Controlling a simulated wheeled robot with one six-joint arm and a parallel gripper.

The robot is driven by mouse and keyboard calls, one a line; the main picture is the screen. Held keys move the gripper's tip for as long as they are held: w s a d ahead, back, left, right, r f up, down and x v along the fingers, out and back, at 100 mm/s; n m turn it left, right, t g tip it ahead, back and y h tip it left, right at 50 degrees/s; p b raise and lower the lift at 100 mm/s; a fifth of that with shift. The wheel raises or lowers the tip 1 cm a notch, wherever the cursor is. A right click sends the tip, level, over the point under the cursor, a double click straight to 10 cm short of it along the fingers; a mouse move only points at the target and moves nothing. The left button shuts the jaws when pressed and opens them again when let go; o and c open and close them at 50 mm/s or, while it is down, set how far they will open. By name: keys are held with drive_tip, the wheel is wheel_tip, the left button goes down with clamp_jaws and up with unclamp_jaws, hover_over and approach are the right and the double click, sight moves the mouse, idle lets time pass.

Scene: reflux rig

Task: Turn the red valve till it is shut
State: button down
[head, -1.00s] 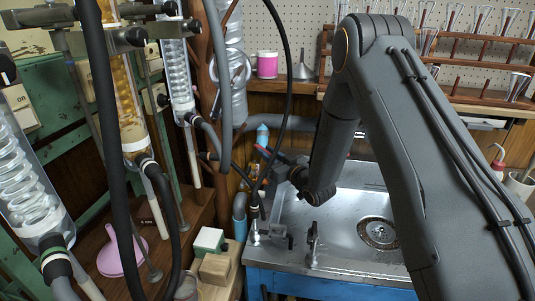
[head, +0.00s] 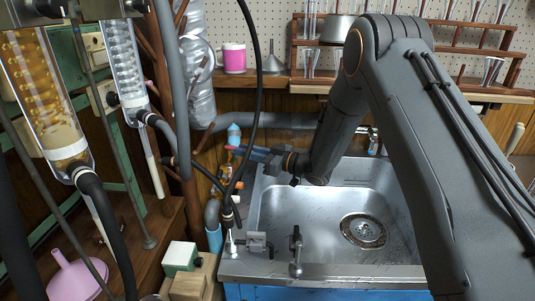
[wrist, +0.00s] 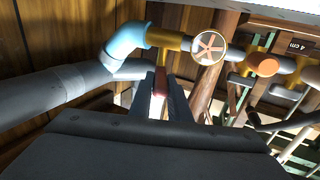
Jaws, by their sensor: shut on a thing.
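The red valve shows in the wrist view as a short red handle (wrist: 163,84) between the dark fingers of my gripper (wrist: 161,88). My gripper is shut on this handle. The fingers hide most of it, and how far it is turned cannot be told. A brass pipe piece (wrist: 170,39) lies just beyond the fingertips, with a light blue elbow (wrist: 125,42) at its left. In the head view my gripper (head: 236,150) reaches left over the sink's back left corner, where the valve is too small and covered to make out.
A round spoked handwheel (wrist: 210,48) and an orange disc (wrist: 266,66) sit right of the fingers. A metal sink (head: 305,225) lies below my arm. A black hose (head: 257,90) hangs close by the gripper. Glass condensers (head: 45,95) stand at the left.

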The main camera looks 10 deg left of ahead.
drive_tip(key=shift+w+r, duration=0.1)
drive_tip(key=shift+w, duration=0.1)
drive_tip(key=c, duration=1.7)
unclamp_jaws()
drive_tip(key=shift+s, duration=0.1)
drive_tip(key=shift+o, duration=0.2)
drive_tip(key=v, duration=0.7)
drive_tip(key=shift+d+b, duration=0.35)
drive_tip(key=shift+d, duration=0.05)
drive_tip(key=shift+c, duration=0.3)
